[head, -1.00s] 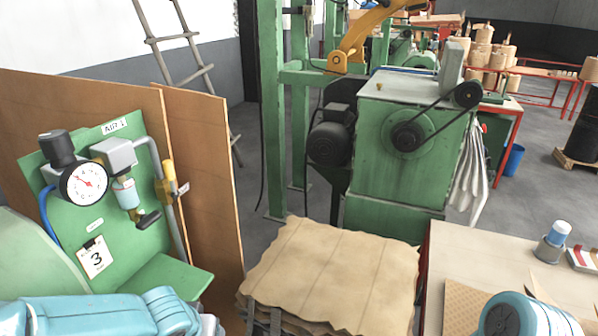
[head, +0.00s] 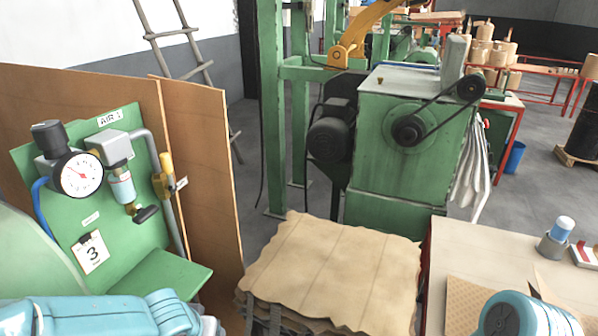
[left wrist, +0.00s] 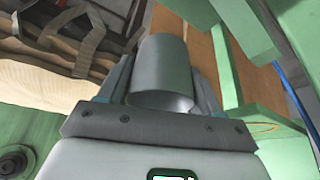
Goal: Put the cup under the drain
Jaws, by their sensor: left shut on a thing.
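A grey cup (left wrist: 165,65) is between the two fingers of my left gripper (left wrist: 163,88) in the left wrist view, and the fingers are shut on it. In the head view my left arm lies along the bottom left, and its gripper and the cup are not visible there. The air unit on the green panel has a clear bowl (head: 122,187) with a black fitting (head: 146,214) at its lower end; I cannot tell which part is the drain outlet. My right gripper is out of view; only part of my right arm shows at bottom right.
A pressure gauge (head: 79,175) and a yellow-handled pipe (head: 168,185) flank the bowl. A green shelf (head: 165,272) juts out below. Brown boards (head: 200,170) stand behind. A stack of wavy sheets (head: 335,265) lies right of the shelf, then a table (head: 490,260).

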